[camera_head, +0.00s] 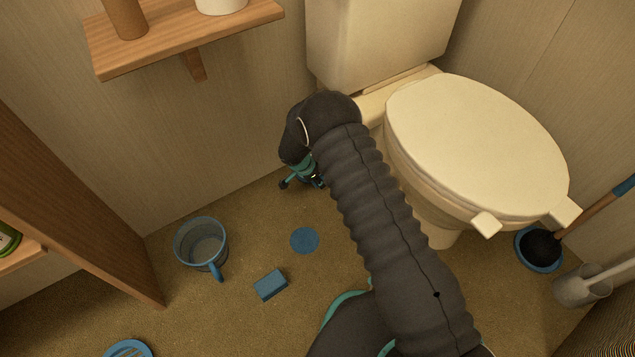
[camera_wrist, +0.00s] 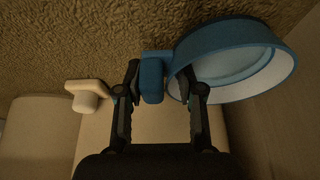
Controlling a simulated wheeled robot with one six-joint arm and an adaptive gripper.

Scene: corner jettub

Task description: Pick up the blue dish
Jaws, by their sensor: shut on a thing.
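The blue dish (camera_wrist: 228,36) is round with a paler inside, and it shows tilted at the upper right in the wrist view. My gripper (camera_wrist: 163,92) is shut on it, with the fingers at the dish's left side. A thick blue piece (camera_wrist: 152,75) lies between the fingers beside the dish; I cannot tell if it is the dish's handle. In the head view, my gripper (camera_head: 303,178) is low by the wall, left of the toilet. There the dish is mostly or wholly hidden by my arm.
The toilet (camera_head: 475,145) stands close on the right. A blue mug (camera_head: 202,243), a blue block (camera_head: 270,285) and a flat blue disc (camera_head: 305,240) lie on the carpet. A wooden shelf (camera_head: 185,38) juts above left. A brush in a blue holder (camera_head: 540,262) is far right.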

